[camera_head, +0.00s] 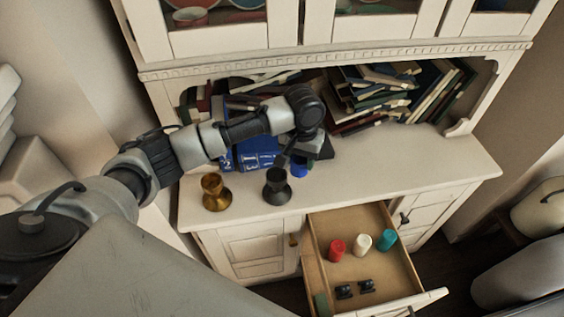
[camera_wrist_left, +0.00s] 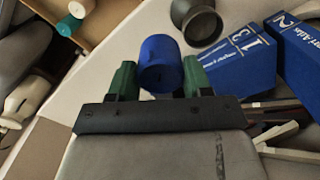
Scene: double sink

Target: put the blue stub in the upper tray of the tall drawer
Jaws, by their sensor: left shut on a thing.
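In the left wrist view, the stub (camera_wrist_left: 162,62) sits between the two green fingers of the gripper (camera_wrist_left: 160,78). The arm hides part of the gripper in the head view. An open drawer (camera_head: 397,262) is below the counter, to the right of and nearer than the gripper. It holds a red stub (camera_head: 337,250), a white stub (camera_head: 361,242) and a teal stub (camera_head: 387,240). My right gripper is not in view.
A brass goblet (camera_head: 215,192) and a dark goblet (camera_head: 277,187) stand near the counter's front edge. Blue books (camera_head: 252,150) lie behind them, and more books (camera_head: 375,92) fill the shelf. Small black objects (camera_head: 344,292) lie in the drawer's front. The right counter (camera_head: 420,165) is clear.

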